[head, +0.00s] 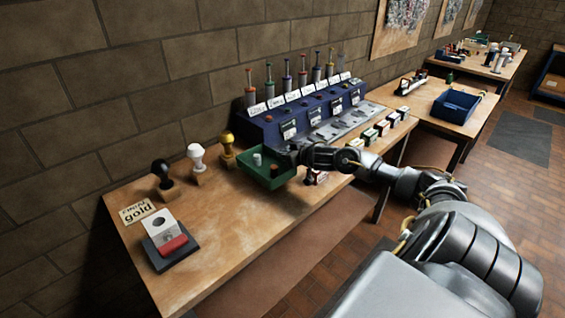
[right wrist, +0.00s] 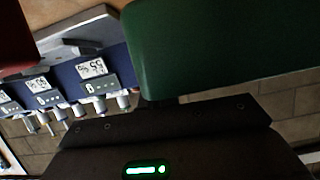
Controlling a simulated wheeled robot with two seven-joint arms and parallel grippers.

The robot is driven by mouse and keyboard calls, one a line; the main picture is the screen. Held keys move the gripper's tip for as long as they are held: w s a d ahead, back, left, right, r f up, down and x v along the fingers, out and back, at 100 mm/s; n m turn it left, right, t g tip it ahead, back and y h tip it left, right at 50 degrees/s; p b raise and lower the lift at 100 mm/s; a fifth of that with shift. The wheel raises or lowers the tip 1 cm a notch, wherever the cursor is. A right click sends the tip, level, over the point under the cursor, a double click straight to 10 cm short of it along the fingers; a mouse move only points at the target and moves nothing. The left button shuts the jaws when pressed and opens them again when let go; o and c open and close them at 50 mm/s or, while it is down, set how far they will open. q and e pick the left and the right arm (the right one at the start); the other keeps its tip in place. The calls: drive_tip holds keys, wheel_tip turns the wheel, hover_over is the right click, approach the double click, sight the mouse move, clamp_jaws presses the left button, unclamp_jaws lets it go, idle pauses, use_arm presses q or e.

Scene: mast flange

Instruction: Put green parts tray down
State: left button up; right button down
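The green parts tray (head: 268,176) is over the wooden bench in the head view, in front of the blue rack's left end. It looks roughly level, with a pale cylinder and a reddish-brown piece inside. My right gripper (head: 291,156) is at the tray's right side and appears shut on its wall. The fingertips are hidden. In the right wrist view the tray (right wrist: 225,50) fills the upper right, close against the gripper. Whether its base touches the bench (head: 215,235) is unclear. My left gripper is out of view.
The blue rack (head: 290,130) with several labelled stations stands behind. A stamp pad with a red block (head: 172,244) lies front left. The bench's front middle is clear.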

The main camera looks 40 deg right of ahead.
sight(277, 160)
drive_tip(key=shift+w+d+f, duration=0.1)
drive_tip(key=shift+w+f, duration=0.2)
drive_tip(key=shift+f+p, duration=0.4)
drive_tip(key=shift+f, duration=1.15)
drive_tip(key=c, duration=2)
unclamp_jaws()
drive_tip(key=shift+f, duration=0.2)
drive_tip(key=shift+c, duration=0.2)
drive_tip(key=o, duration=0.4)
drive_tip(key=shift+s+r, duration=0.1)
drive_tip(key=shift+r, duration=0.1)
